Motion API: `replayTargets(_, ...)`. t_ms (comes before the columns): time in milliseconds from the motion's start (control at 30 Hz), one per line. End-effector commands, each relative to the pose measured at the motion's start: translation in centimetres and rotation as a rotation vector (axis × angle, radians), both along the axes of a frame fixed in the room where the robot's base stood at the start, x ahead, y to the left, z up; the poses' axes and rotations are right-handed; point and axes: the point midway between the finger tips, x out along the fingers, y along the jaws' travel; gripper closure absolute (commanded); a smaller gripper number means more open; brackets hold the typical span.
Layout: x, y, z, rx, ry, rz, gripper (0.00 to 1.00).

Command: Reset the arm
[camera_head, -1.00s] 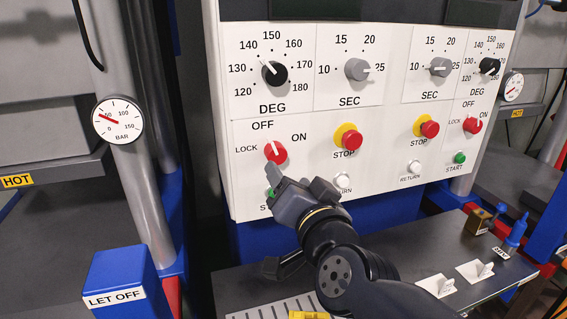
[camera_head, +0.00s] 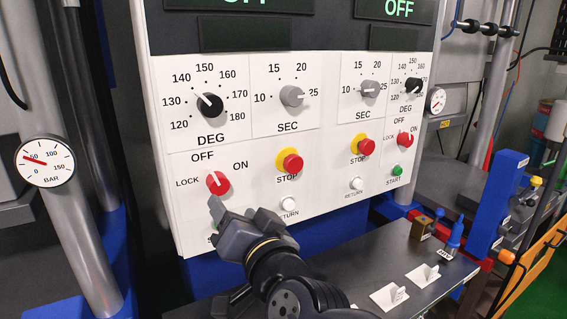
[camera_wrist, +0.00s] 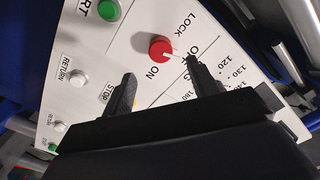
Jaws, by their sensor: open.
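My gripper (camera_head: 236,216) is in front of the lower left part of the white control panel (camera_head: 335,150), just below the left red selector knob (camera_head: 217,183). In the wrist view, its two dark fingers (camera_wrist: 158,82) are spread apart with nothing between them. The red knob (camera_wrist: 160,49) shows beyond the fingertips, apart from them. Its white mark points to OFF. In the head view my gripper covers most of the left start button and its label.
The panel has DEG and SEC dials, red STOP buttons (camera_head: 290,163) and white RETURN buttons (camera_head: 288,204). A pressure gauge (camera_head: 46,161) is at left.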

Motion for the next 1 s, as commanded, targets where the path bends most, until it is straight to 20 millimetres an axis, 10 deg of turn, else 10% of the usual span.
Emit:
replayTargets(500, 6.2, 3.8, -0.2, -0.001, 0.001, 0.000, 0.44)
replayTargets(1000, 7.4, 4.5, 0.0, -0.005, -0.003, 0.000, 0.44)
